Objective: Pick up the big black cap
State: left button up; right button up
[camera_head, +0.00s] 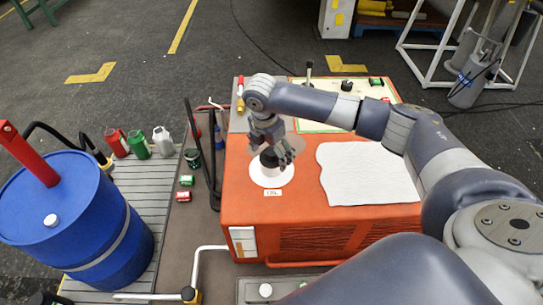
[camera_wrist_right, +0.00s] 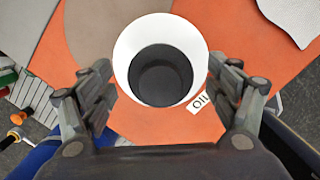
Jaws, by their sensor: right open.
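The big black cap (camera_head: 269,158) sits in a white round patch marked OIL on top of the orange machine (camera_head: 239,196). In the right wrist view the black cap (camera_wrist_right: 160,77) is a dark round shape in front of the gripper, between the lines of the two fingers. My right gripper (camera_head: 278,150) is directly above the cap, pointing down. In the right wrist view the right gripper (camera_wrist_right: 165,95) has its fingers spread wide, with gaps to the cap on both sides. It holds nothing. My left gripper is not in view.
A white cloth (camera_head: 368,174) lies on the machine, right of the cap. A blue barrel (camera_head: 75,215) stands at the left. Red, green and grey canisters (camera_head: 163,141) stand behind it. Small red and green items (camera_head: 185,181) lie between barrel and machine.

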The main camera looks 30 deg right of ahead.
aim_at(271, 151)
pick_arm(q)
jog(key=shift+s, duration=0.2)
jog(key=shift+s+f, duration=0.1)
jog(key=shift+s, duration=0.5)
pick_arm(e)
jog(key=c, duration=1.2)
jog(key=shift+r, duration=0.1)
jog(key=shift+r, duration=0.45)
notch_tip(271, 151, up, 2)
jog(key=shift+r+b, duration=0.25)
jog(key=shift+b, duration=0.1)
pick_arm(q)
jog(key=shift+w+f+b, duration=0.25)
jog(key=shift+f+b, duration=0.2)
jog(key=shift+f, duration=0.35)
pick_arm(e)
jog(key=s+a, duration=0.2)
jog(key=s, duration=0.2)
jog(key=s+a+r, duration=0.1)
jog(key=s+a, duration=0.1)
jog(key=s, duration=0.3)
jog(key=s+a, duration=0.3)
jog(key=s, duration=0.2)
jog(key=shift+s+a+r, duration=0.1)
jog(key=shift+s+r, duration=0.1)
jog(key=shift+r, duration=0.1)
